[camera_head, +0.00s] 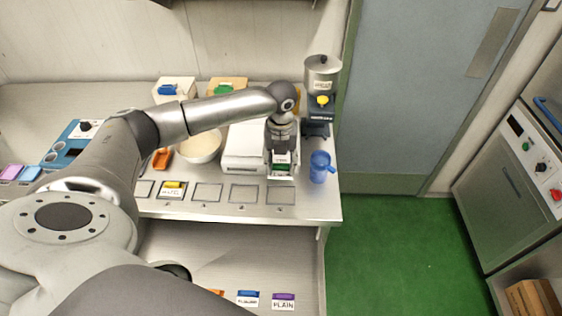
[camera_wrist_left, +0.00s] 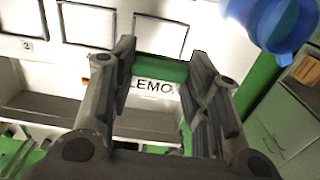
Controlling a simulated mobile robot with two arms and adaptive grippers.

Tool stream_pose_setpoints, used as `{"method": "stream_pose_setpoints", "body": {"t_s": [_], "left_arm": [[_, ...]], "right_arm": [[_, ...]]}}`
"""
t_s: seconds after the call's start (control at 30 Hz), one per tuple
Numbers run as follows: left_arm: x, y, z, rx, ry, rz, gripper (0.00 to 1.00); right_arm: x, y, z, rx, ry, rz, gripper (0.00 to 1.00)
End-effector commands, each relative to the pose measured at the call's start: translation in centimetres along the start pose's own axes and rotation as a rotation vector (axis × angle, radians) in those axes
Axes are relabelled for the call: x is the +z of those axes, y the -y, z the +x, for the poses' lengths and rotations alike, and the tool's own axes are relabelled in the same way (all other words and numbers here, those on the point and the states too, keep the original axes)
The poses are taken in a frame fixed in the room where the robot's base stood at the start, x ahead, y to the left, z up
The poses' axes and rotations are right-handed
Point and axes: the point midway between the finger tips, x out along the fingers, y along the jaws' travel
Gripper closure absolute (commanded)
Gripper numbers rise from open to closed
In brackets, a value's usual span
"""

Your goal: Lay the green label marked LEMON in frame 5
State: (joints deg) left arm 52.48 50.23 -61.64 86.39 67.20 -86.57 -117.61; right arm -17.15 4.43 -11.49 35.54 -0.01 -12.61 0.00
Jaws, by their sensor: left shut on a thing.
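My left gripper (camera_head: 281,158) is shut on the green label (camera_head: 281,167), above the right part of the worktop. In the left wrist view the label's green strip (camera_wrist_left: 160,70) sits between the fingers, with white below it reading "LEMO"; the rest is hidden by a finger. Several frames lie in a row along the worktop's front edge. The rightmost frame (camera_head: 281,196) is empty and just in front of the gripper. Their numbers are too small to read in the head view. My right gripper is not in view.
A yellow label (camera_head: 172,185) lies in a frame further left; the frame (camera_head: 244,194) beside the rightmost one is empty. A blue jug (camera_head: 320,168) stands close right of the gripper, near the edge. Blue and purple labels (camera_head: 283,300) lie on the lower shelf.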

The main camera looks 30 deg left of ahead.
Motion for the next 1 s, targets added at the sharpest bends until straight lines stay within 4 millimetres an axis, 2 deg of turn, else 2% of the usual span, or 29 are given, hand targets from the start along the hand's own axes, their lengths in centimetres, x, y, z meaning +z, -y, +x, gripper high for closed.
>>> {"method": "stream_pose_setpoints", "body": {"t_s": [0.03, 0.1, 0.8, 1.0], "left_arm": [[0.0, 0.0, 0.9, 0.0, 0.0, 0.0, 0.69], [0.0, 0.0, 1.6, 0.0, 0.0, 0.0, 0.69], [0.0, 0.0, 7.8, 0.0, 0.001, -0.001, 0.69], [-0.1, 0.0, 9.4, -0.001, -0.001, -0.001, 0.69]], "right_arm": [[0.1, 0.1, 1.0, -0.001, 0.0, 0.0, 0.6], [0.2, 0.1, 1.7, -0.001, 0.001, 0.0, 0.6], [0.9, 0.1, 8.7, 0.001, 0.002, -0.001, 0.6], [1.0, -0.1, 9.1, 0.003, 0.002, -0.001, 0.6]]}}
